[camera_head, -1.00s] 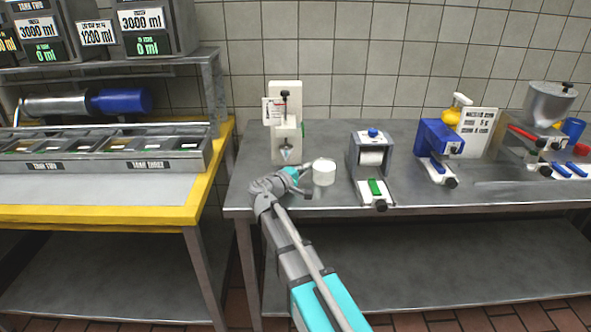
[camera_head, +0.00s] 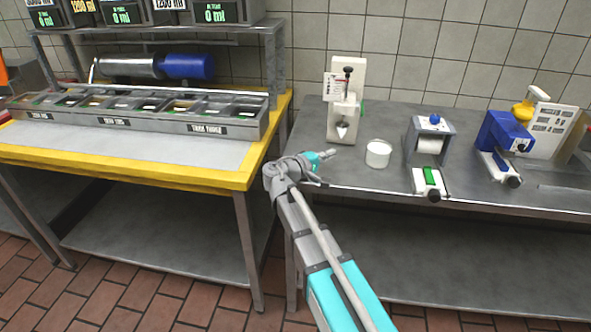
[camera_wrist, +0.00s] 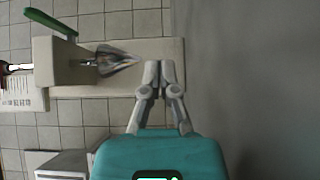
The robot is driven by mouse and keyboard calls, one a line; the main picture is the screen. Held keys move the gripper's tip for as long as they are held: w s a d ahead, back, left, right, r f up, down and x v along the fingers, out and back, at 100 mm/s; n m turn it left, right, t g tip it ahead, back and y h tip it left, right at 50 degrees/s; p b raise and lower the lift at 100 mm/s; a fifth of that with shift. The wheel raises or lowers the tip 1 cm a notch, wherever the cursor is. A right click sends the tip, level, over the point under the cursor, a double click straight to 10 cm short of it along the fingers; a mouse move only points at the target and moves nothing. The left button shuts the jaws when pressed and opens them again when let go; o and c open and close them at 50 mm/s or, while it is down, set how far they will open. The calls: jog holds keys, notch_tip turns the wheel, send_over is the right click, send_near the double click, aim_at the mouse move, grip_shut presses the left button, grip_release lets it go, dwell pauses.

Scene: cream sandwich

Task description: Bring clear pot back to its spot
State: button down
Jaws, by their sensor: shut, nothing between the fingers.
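A small whitish round pot (camera_head: 378,154), the only pot-like thing I see, stands upright on the steel counter (camera_head: 345,178). It is below and right of a white dispenser (camera_head: 341,125) with a cone nozzle. My gripper (camera_head: 328,154) is left of the pot, in front of the dispenser, with a clear gap to the pot. In the wrist view my gripper (camera_wrist: 158,72) has its fingertips together and holds nothing. The dispenser's metal nozzle (camera_wrist: 118,62) shows close to the left of the fingers there. The pot is not in the wrist view.
A grey machine with a white roll (camera_head: 430,150) stands right of the pot, then a blue machine (camera_head: 502,132). On the left is a yellow-edged table (camera_head: 225,178) with a row of ingredient bins (camera_head: 150,112). The counter front near the pot is clear.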

jog(key=v, duration=1.3)
jog(key=shift+w, duration=0.1)
jog(key=shift+d, duration=0.1)
